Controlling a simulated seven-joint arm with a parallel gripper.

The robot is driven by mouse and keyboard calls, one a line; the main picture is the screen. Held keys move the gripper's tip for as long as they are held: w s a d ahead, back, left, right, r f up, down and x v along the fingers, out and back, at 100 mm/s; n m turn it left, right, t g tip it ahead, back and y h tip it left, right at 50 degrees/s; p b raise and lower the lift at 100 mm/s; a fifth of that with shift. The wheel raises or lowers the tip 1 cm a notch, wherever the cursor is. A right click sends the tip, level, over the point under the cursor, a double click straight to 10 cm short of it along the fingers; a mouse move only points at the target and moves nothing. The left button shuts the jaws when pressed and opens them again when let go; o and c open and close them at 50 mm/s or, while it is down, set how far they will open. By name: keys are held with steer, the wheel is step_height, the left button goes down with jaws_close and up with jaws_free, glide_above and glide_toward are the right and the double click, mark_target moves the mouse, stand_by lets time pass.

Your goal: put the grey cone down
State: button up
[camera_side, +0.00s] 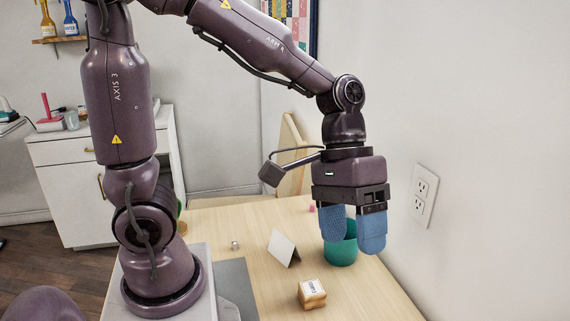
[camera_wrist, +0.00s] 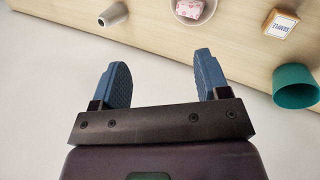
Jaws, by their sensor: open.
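The grey cone (camera_wrist: 113,14) is on the light wooden table at the top left of the wrist view, with a dark opening at one end. I cannot tell whether it stands or lies. I cannot make it out for sure in the side view. My gripper (camera_side: 352,243) points down with its two blue fingers spread, over the right part of the table in the side view. In the wrist view my gripper (camera_wrist: 161,62) has nothing between its fingers, and the cone is apart from it, beyond the left finger.
A teal cup (camera_side: 342,255) stands just behind the fingers in the side view. A labelled wooden block (camera_side: 312,294) and a folded white card (camera_side: 283,247) are nearby. A wall with an outlet (camera_side: 425,195) is at right.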

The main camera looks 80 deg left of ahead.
steer(key=s+a+r+m+t+y, duration=0.2)
steer(key=s+a+r+t+y, duration=0.3)
steer(key=a, duration=0.4)
steer(key=shift+s+a+r+m+t, duration=0.4)
steer(key=shift+s+r+t, duration=0.1)
steer(key=shift+s+r, duration=0.2)
